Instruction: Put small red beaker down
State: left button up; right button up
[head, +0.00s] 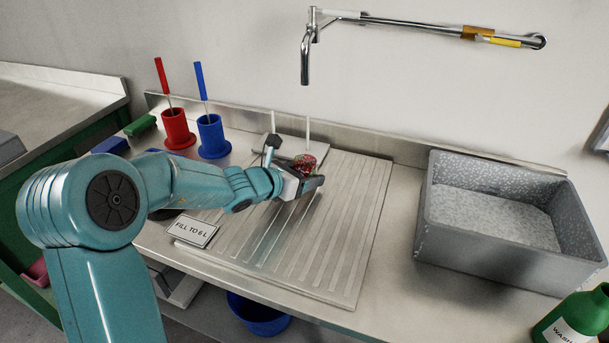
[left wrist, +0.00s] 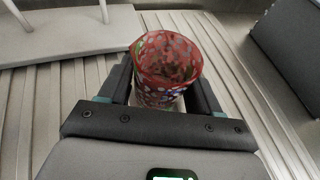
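The small red beaker (head: 305,162) has a speckled pattern and stands about upright between the fingers of my left gripper (head: 308,184). In the left wrist view the beaker (left wrist: 167,65) sits between the two dark fingers of the gripper (left wrist: 163,92), which appear to touch its sides. The beaker is over the back part of the ribbed draining board (head: 335,230). I cannot tell whether its base touches the board; the fingers hide it. My right gripper is not in view.
A white peg stand (head: 308,132) is just behind the beaker. Red (head: 178,130) and blue (head: 212,137) holders with brushes stand at the back left. A "FILL TO 6 L" sign (head: 194,232) is at front left. A grey basin (head: 500,255) is at right. The board's front is clear.

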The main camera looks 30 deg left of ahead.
pick_arm(q)
jog(key=shift+o, duration=0.8)
jog(key=shift+r, duration=0.1)
jog(key=shift+r+p, duration=0.25)
jog(key=shift+p, duration=0.1)
jog(key=p+v, duration=0.1)
jog(key=v, duration=1)
jog(key=shift+s, duration=0.5)
